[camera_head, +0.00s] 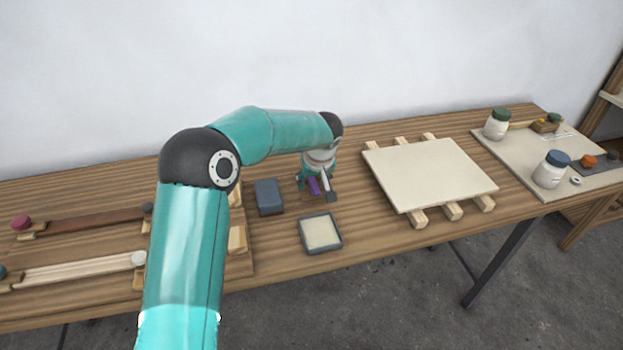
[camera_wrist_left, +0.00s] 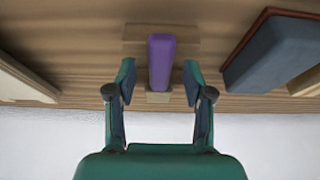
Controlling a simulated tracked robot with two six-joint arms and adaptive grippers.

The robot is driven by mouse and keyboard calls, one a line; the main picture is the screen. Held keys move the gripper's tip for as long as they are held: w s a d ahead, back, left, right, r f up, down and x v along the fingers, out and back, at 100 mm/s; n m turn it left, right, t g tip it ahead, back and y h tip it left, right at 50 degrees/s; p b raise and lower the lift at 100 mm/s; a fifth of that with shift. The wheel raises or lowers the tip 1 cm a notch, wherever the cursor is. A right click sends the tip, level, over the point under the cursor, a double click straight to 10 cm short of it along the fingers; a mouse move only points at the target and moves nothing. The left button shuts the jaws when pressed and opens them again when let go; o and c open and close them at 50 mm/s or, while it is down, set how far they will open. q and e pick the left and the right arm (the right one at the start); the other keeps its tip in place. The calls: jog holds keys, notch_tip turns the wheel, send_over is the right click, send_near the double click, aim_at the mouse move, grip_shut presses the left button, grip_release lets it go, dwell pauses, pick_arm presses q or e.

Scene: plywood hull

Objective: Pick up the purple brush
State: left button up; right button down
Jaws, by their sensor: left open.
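The purple brush (camera_head: 313,186) lies on the wooden table near its middle, partly hidden by my gripper in the head view. In the left wrist view the purple brush (camera_wrist_left: 160,62) lies between my fingertips, with a paler wooden piece at both of its ends. My left gripper (camera_head: 316,181) is over the brush, pointing down. In the left wrist view my left gripper (camera_wrist_left: 158,92) is open, with one finger on each side of the brush and a gap on both sides. My right gripper is not in view.
A blue-grey block (camera_head: 269,196) stands close left of the gripper. A shallow grey tray (camera_head: 321,233) lies in front. A pale board (camera_head: 428,172) on wooden battens is to the right. Jars (camera_head: 551,168) stand on a mat farther right. Long wooden pieces (camera_head: 85,222) lie left.

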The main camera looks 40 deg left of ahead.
pick_arm(q)
jog(key=shift+c, duration=0.3)
grip_shut()
jog(key=shift+r, duration=0.1)
